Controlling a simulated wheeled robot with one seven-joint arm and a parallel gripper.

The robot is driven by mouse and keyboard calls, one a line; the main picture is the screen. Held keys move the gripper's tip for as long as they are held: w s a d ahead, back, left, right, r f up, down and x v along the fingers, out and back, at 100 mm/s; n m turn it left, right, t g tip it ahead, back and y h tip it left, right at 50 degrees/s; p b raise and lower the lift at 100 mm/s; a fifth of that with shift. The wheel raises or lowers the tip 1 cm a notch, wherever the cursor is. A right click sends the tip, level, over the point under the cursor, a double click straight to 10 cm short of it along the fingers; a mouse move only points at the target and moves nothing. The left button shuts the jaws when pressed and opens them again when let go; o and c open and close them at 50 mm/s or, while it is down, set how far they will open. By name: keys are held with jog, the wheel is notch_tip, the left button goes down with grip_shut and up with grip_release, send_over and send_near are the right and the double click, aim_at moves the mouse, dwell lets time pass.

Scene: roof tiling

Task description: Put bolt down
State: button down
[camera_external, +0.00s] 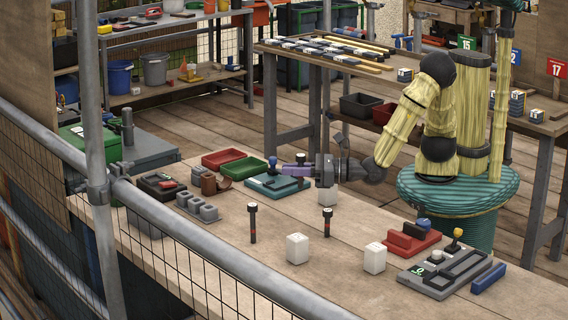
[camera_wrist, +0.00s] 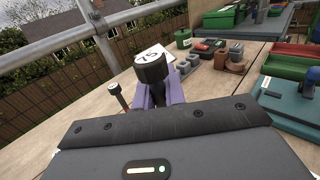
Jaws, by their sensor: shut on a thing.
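My gripper (camera_external: 297,171) has purple fingers and is above the workbench, near its back edge. In the wrist view the fingers (camera_wrist: 175,91) are shut on a bolt with a black round head (camera_wrist: 150,68) topped by a white label reading 75. In the external view the held bolt's dark head (camera_external: 300,158) shows above the fingers; its lower end is hidden. Two other black-headed bolts stand upright on the bench: one at the left (camera_external: 253,222) and one nearer the middle (camera_external: 327,221). One standing bolt (camera_wrist: 121,97) also shows in the wrist view.
White blocks stand on the bench (camera_external: 297,249), (camera_external: 375,257), one below my wrist (camera_external: 328,195). A teal tool case (camera_external: 275,187), red tray (camera_external: 222,158), green tray (camera_external: 243,168) and grey holed block (camera_external: 197,206) lie nearby. A metal railing (camera_external: 215,255) runs in front.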

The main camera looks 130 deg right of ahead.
jog(key=shift+f+b, duration=0.5)
jog(key=shift+f, duration=2.6)
jog(key=shift+f, duration=0.15)
jog(key=shift+f+b, duration=0.3)
jog(key=shift+f, duration=1.45)
jog(key=shift+f, duration=0.15)
jog(key=c, duration=1.5)
grip_release()
jog(key=shift+o, duration=0.2)
